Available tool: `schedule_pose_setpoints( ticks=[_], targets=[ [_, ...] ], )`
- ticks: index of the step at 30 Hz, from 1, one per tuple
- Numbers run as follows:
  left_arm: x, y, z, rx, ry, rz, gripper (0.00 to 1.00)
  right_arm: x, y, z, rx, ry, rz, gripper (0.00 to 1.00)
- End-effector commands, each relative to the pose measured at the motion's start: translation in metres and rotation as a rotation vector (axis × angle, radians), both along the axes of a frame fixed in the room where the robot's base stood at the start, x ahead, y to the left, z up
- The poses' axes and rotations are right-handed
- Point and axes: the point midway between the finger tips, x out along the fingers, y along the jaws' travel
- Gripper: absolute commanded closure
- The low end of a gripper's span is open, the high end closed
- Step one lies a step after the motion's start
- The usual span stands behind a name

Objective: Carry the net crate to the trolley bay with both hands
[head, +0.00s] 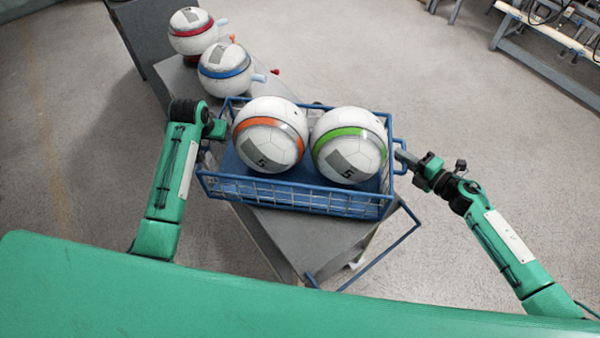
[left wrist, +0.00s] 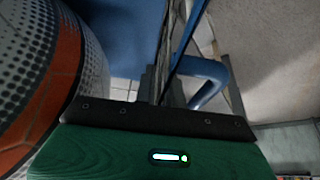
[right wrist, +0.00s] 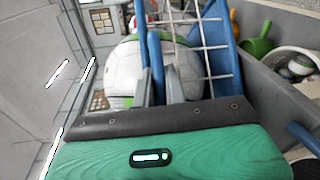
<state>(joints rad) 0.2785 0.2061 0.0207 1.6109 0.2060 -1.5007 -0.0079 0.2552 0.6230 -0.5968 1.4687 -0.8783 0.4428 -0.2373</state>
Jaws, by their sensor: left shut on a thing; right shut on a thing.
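The blue net crate (head: 290,196) is in the middle of the head view, over the grey bench, and looks roughly level. I cannot tell whether it touches the bench. It holds a ball with an orange band (head: 270,135) and a ball with a green band (head: 349,145), side by side. My left gripper (head: 214,130) is shut on the crate's left side; the blue bent handle (left wrist: 208,78) shows in the left wrist view. My right gripper (head: 403,156) is shut on the crate's right side; the crate's wire mesh (right wrist: 205,45) shows in the right wrist view.
Behind the crate, a red-banded ball (head: 192,31) and a blue-banded ball (head: 225,69) stand on the grey bench (head: 270,222). A thin blue frame (head: 383,255) sticks out below the crate's right side. A metal rack (head: 550,45) stands far right. Open floor lies between.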

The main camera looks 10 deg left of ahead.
Motion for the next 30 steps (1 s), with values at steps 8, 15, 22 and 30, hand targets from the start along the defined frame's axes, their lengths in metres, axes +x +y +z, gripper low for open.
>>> schedule_pose_setpoints(
  ticks=[8, 15, 22, 30],
  targets=[
    [0.0, 0.0, -0.011, 0.0, -0.001, 0.0, 0.87, 0.0, 0.0, -0.012, 0.0, 0.0, 0.0, 0.86],
    [0.0, 0.0, -0.009, 0.0, -0.001, 0.0, 0.67, 0.0, 0.0, -0.01, 0.0, 0.0, 0.0, 0.66],
    [-0.001, 0.0, -0.005, 0.001, -0.001, 0.0, 0.67, 0.0, 0.0, -0.01, 0.0, 0.0, 0.0, 0.66],
    [-0.018, 0.001, 0.037, 0.003, -0.005, 0.0, 0.67, 0.0, 0.0, -0.01, 0.0, 0.0, 0.0, 0.66]
  ],
)
